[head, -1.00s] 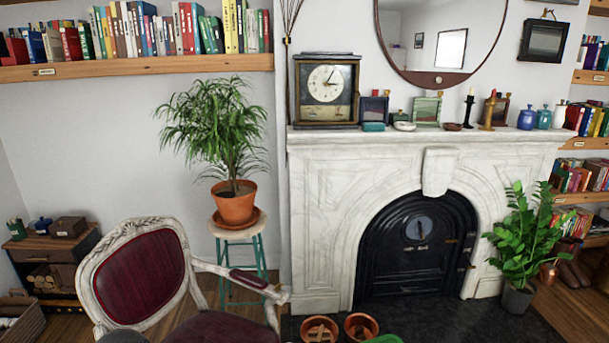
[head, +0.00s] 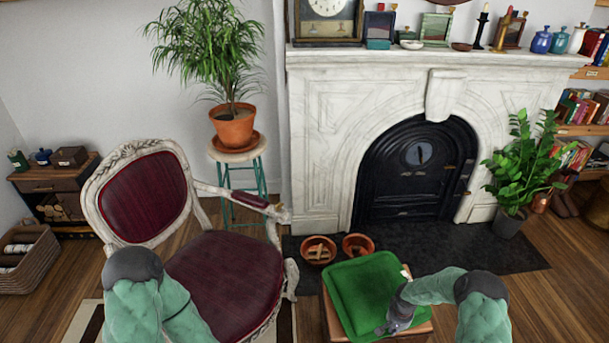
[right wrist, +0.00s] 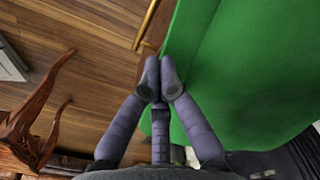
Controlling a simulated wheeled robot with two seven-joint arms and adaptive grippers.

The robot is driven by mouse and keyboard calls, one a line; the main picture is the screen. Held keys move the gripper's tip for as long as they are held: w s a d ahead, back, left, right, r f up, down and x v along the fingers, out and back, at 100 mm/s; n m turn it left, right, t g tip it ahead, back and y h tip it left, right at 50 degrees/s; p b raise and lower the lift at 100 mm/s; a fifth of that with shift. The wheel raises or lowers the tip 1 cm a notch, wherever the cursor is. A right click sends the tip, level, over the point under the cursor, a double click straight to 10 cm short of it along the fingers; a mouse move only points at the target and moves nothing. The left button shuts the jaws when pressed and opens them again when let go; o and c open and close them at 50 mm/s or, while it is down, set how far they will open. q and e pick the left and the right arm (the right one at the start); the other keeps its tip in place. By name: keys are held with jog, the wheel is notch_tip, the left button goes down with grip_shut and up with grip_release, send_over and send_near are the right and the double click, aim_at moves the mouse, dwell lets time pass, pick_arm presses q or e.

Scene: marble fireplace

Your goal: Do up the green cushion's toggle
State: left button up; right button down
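The green cushion (head: 362,290) lies on a small wooden table (head: 425,328) in front of the hearth. My right gripper (head: 384,329) is at the cushion's lower right part in the head view. In the right wrist view the gripper's fingertips (right wrist: 159,72) are drawn together beside the cushion's edge (right wrist: 225,75). I see nothing clearly held between them. A small pale piece (head: 406,272) shows at the cushion's right edge, too small to identify. I cannot make out the toggle or its loop. My left arm shows at the lower left, but its gripper is out of view.
A red and white armchair (head: 225,270) stands left of the table. Two terracotta bowls (head: 318,250) (head: 357,245) sit behind the cushion on the dark hearth (head: 440,245). A potted plant (head: 510,222) stands at the right. Wooden floor is clear right of the table.

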jog(key=shift+d+b, duration=0.15)
jog(key=shift+b, duration=0.2)
dwell(0.5)
jog(key=shift+s, duration=0.25)
notch_tip(320, 180, up, 6)
jog(key=p, duration=0.3)
jog(key=shift+s, duration=0.2)
jog(key=shift+a, duration=0.2)
jog(key=s+a+n+y+p, duration=0.1)
jog(key=s+a+y, duration=0.1)
jog(key=s+a, duration=0.5)
jog(key=s+a+n+y, duration=0.15)
jog(key=s+a, duration=0.25)
jog(key=a, duration=0.5)
jog(key=s+a+r, duration=0.2)
jog(key=s, duration=0.4)
jog(key=s+a+r+p, duration=0.1)
jog(key=s+a+r, duration=0.2)
jog(key=s, duration=0.4)
jog(key=shift+s+a, duration=0.15)
jog(key=shift+a, duration=0.2)
